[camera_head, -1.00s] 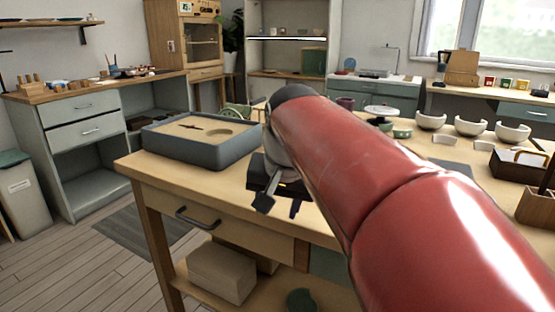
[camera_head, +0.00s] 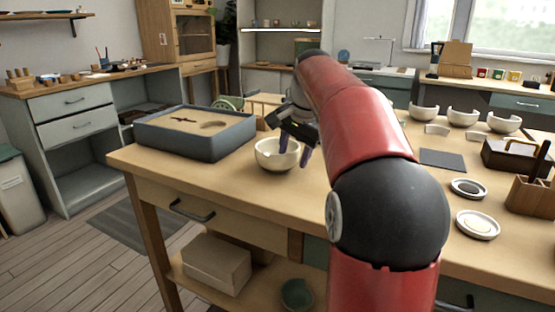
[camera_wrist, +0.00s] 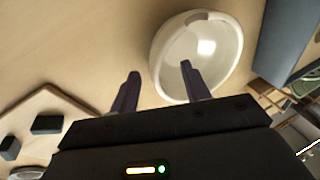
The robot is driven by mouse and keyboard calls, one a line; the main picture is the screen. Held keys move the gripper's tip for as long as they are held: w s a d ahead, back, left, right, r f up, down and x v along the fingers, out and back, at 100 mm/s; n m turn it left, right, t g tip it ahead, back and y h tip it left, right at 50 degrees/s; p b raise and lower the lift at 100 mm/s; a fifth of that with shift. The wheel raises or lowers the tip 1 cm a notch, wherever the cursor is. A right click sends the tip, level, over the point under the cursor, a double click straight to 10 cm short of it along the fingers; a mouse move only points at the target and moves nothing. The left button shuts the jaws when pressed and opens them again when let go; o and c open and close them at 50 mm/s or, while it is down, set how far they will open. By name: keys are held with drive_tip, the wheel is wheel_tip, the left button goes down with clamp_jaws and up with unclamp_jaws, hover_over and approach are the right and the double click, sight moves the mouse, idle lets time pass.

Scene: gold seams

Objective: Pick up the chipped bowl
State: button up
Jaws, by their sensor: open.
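A cream bowl (camera_head: 272,155) stands upright on the wooden worktable, just right of the sand tray. In the wrist view the bowl (camera_wrist: 222,62) shows a notch in its rim at the top, and it looks empty. My gripper (camera_head: 295,158) is open and points down at the bowl's right side. In the wrist view the fingers of my gripper (camera_wrist: 160,68) stand apart. One finger overlaps the bowl's inside and the other is over bare table outside the rim. I cannot tell whether they touch it.
The grey sand tray (camera_head: 205,148) stands left of the bowl. Several cut-open bowls (camera_head: 463,117), a dark mat (camera_head: 443,159), a dark wooden box (camera_head: 512,160) and a white round dish (camera_head: 478,227) occupy the table's right side. The table's front strip is clear.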

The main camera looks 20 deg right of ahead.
drive_tip(key=shift+x, duration=0.9)
drive_tip(key=shift+c, duration=0.4)
drive_tip(key=c, duration=0.9)
drive_tip(key=shift+r, duration=0.2)
drive_tip(key=shift+c, duration=0.2)
